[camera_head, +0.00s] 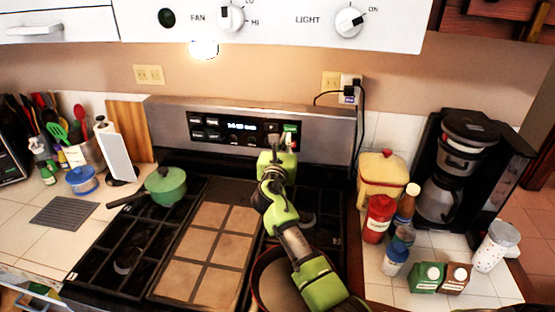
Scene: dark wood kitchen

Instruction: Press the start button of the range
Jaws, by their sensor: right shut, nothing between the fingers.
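The range (170,120) stands in the middle, with a steel back panel and a dark control strip (240,130) that has a lit display and several small buttons. A small green-marked button (290,128) shows at the right end of the strip. My right gripper (276,140) is shut and empty, its tip at the right part of the strip, just left of and below the green-marked button. I cannot tell whether the tip touches the panel. The arm hides part of the cooktop. My left gripper is not in view.
A green pot (166,186) sits on the left burners, and a pan (270,275) is partly under my right arm. Bottles, cartons and a coffee maker (462,165) crowd the right counter. The hood (290,25) hangs above.

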